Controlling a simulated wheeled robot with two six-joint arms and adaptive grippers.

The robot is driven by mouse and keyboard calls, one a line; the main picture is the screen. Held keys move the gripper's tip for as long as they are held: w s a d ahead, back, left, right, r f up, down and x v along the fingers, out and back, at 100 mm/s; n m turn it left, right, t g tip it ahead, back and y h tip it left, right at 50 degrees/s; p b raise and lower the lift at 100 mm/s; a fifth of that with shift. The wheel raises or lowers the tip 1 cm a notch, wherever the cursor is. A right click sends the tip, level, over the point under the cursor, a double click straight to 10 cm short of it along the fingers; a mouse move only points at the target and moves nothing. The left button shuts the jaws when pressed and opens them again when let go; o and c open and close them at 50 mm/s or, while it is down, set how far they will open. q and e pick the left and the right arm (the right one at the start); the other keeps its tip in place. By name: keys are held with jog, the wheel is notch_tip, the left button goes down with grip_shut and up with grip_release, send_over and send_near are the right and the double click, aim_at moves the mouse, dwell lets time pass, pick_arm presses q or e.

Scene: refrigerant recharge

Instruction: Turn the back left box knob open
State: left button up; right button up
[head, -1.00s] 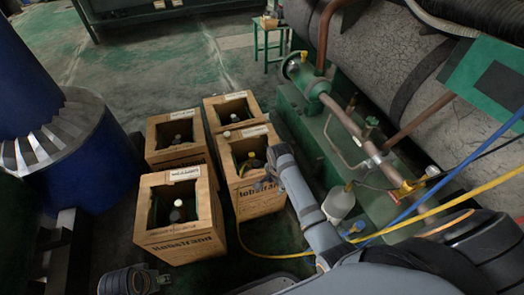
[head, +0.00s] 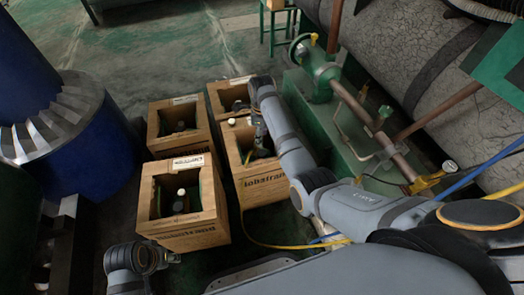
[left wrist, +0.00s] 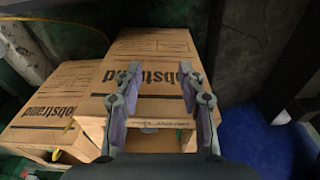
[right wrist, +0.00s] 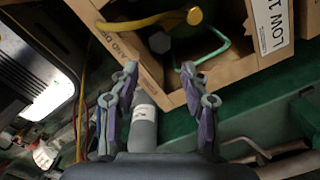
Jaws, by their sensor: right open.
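The right wrist view shows a crate with a yellow hose (right wrist: 150,22) and a green handle (right wrist: 212,55) beyond the fingertips. My left gripper (left wrist: 159,72) is open and empty, facing printed crates (left wrist: 150,65); in the head view its arm is low at the left.
The front left box (head: 185,235) and back right box (head: 215,97) complete the group. A blue cylindrical machine (head: 95,155) stands left. Green piping and equipment (head: 318,85) stand right. A yellow hose (head: 285,246) runs along the floor.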

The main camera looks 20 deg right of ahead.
aim_at(262, 153)
notch_tip(262, 153, down, 10)
jog(key=b, duration=0.3)
jog(key=shift+r+b, duration=0.2)
jog(key=shift+b, duration=0.2)
jog(key=shift+f, duration=0.25)
pick_arm(q)
jog(key=f, duration=0.1)
jog(key=w+d+f+t, duration=0.1)
jog(key=f, duration=0.1)
jog(key=d+f+t+h, duration=0.1)
jog(key=f, duration=0.1)
jog(key=shift+w, duration=0.15)
pick_arm(e)
jog(key=c, duration=0.9)
pick_arm(q)
jog(key=shift+r, duration=0.1)
pick_arm(e)
jog(key=shift+r, duration=0.1)
